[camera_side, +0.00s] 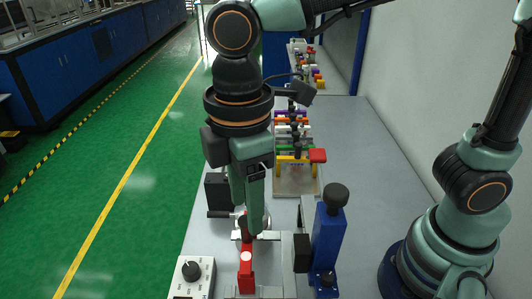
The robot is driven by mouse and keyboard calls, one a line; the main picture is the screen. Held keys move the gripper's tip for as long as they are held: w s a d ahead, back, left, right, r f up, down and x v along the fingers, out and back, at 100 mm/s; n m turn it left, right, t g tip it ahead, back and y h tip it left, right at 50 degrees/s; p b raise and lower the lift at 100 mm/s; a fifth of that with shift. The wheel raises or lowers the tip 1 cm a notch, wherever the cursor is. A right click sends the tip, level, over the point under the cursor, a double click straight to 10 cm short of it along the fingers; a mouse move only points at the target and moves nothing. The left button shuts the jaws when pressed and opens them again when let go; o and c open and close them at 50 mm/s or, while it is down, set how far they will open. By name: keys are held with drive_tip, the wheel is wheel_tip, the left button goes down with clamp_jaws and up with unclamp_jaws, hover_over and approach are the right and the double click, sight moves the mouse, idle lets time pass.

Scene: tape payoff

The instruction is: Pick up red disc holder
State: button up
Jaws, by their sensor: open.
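A red upright part (246,268), which looks like the red disc holder, stands near the front edge of the picture among grey fixture pieces. A dark round piece behind the fingertips is partly hidden.
A blue post with a black knob (328,240) stands close on the right. A white control box with a black dial (191,278) is at the lower left. A rack with coloured pieces (297,180) stands behind. The grey table (365,180) is clear on the right.

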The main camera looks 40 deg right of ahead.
sight(245, 220)
drive_tip(key=shift+w+d+f, duration=0.1)
drive_tip(key=shift+w+f, duration=0.05)
drive_tip(key=shift+f, duration=1.2)
drive_tip(key=shift+w+d+f, duration=0.1)
drive_tip(key=shift+f, duration=1.25)
drive_tip(key=shift+a, duration=0.1)
clamp_jaws()
